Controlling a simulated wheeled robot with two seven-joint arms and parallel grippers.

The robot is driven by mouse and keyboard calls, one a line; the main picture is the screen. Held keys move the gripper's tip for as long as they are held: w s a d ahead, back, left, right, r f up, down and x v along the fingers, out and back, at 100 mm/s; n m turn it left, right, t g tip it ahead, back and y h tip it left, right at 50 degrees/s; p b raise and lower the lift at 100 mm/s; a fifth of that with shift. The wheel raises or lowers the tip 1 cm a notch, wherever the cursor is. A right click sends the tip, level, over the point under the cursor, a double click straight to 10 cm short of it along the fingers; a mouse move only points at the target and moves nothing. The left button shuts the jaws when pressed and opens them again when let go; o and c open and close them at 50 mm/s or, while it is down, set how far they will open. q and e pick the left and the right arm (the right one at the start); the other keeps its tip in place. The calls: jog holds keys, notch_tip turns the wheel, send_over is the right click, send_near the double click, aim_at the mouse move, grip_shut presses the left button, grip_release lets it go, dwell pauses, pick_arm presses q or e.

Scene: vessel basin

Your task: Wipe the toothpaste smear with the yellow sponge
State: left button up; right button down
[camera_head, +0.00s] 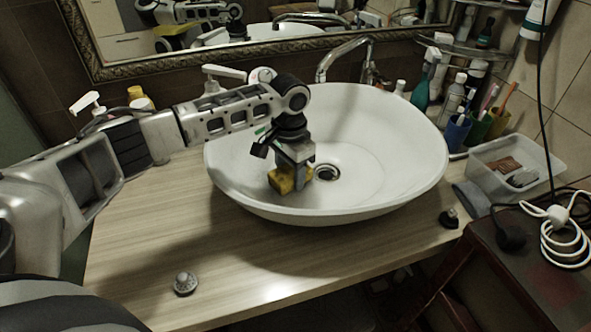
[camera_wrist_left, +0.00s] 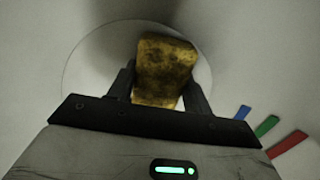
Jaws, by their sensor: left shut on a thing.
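The yellow sponge (camera_head: 282,181) is held inside the white vessel basin, near its front-left inner wall and left of the drain. My left gripper (camera_head: 295,170) is shut on the sponge and points down into the basin. In the left wrist view the sponge (camera_wrist_left: 165,70) sits between the two fingers (camera_wrist_left: 163,90), its face mottled with dark patches. I cannot tell whether the sponge touches the basin surface. No toothpaste smear can be made out in either view. My right gripper is not in view.
The white basin (camera_head: 400,170) stands on a wooden counter (camera_head: 140,240). The faucet (camera_head: 345,52) rises behind it. Cups with toothbrushes (camera_head: 457,132) and a clear plastic bin (camera_head: 515,165) stand at right. A metal knob-like object (camera_head: 185,283) lies at front left. The front counter is mostly clear.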

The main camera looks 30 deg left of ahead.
aim_at(287, 171)
pick_arm(q)
jog(key=shift+s+a, duration=0.25)
jog(key=shift+s, duration=0.05)
notch_tip(287, 171, up, 3)
jog(key=shift+w+r, duration=0.15)
jog(key=shift+r, duration=2.45)
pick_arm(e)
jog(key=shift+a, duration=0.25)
